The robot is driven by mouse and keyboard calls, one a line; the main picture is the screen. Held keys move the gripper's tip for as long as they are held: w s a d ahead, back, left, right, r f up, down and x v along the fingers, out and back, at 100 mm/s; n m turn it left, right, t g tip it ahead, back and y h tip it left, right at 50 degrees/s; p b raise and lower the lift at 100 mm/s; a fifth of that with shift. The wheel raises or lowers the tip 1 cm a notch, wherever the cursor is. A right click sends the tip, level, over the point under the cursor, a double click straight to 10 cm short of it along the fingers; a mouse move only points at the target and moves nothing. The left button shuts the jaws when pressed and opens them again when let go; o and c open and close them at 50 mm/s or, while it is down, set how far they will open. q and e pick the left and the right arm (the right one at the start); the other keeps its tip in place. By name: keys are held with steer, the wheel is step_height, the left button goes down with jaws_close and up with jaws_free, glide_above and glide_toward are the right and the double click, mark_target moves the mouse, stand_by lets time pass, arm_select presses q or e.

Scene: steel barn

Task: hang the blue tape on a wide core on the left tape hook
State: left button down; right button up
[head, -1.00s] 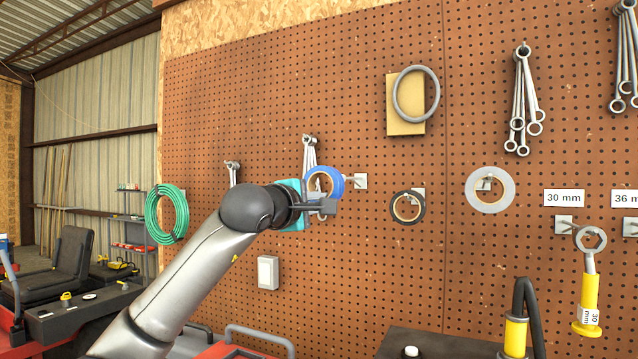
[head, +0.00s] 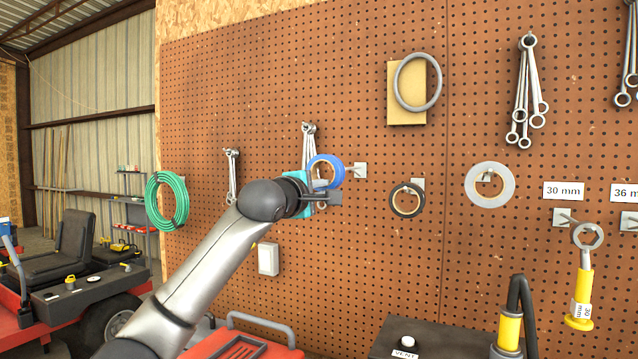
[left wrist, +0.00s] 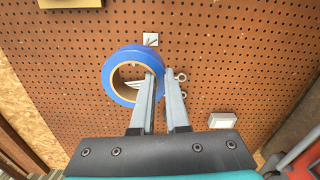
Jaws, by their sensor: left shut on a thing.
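The blue tape on a wide core (head: 338,173) is held upright in front of the pegboard, just left of the left tape hook (head: 360,170) in the head view. My left gripper (head: 334,196) is shut on the tape's ring at its lower side. In the left wrist view, the tape (left wrist: 112,82) sits at the left finger, with its open core visible. The fingers (left wrist: 165,78) stand close together, and the hook (left wrist: 151,39) shows just above the tape. The tape appears apart from the hook. My right gripper is not in view.
A black tape roll (head: 394,203) and a grey tape roll (head: 476,190) hang to the right. Wrenches (head: 308,145) hang behind the tape. A green hose coil (head: 153,205) is at the left. A white box (head: 268,259) is mounted below.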

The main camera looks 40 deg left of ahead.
arm_select(q)
steer(key=f+p+x, duration=0.1)
steer(key=p+x, duration=0.4)
steer(key=x, duration=0.2)
steer(key=shift+w+f, duration=0.15)
steer(key=shift+f, duration=0.15)
stand_by(0.4)
stand_by(0.4)
steer(key=c, duration=0.8)
jaws_free()
steer(key=shift+c, duration=0.2)
